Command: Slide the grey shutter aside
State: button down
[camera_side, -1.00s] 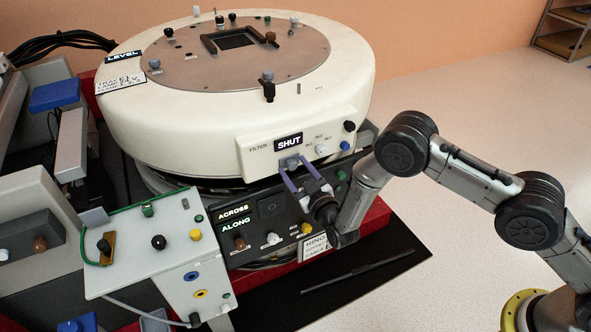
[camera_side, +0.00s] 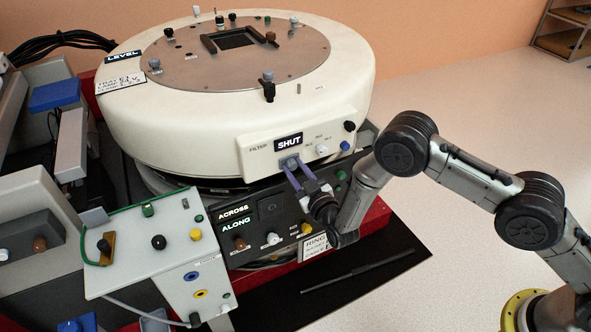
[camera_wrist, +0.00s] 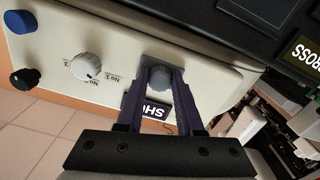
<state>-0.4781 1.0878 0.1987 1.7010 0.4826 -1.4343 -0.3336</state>
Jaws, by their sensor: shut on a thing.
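The grey shutter (camera_side: 289,161) is a small grey piece on the front panel of the cream drum, just below the SHUT label (camera_side: 289,142). In the wrist view the grey shutter (camera_wrist: 159,76) sits between the two purple fingers. My gripper (camera_side: 290,167) reaches up to it from the lower right and is shut on it. In the wrist view my gripper (camera_wrist: 159,82) hides the sides of the shutter and part of the SHUT label (camera_wrist: 155,112).
On the same panel, a white knob (camera_side: 321,149), a blue knob (camera_side: 345,145) and a black knob (camera_side: 350,126) sit to the right. The dark control box (camera_side: 270,206) with lit labels lies just below. A pale grey box (camera_side: 140,235) stands to the left.

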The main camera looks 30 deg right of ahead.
aim_at(263, 170)
dwell(0.9)
jog(key=a, duration=0.7)
jog(key=shift+a, duration=0.3)
jog(key=c, duration=0.6)
grip_release()
jog(key=shift+o, duration=0.3)
jog(key=s, duration=1.4)
jog(key=shift+w, duration=0.1)
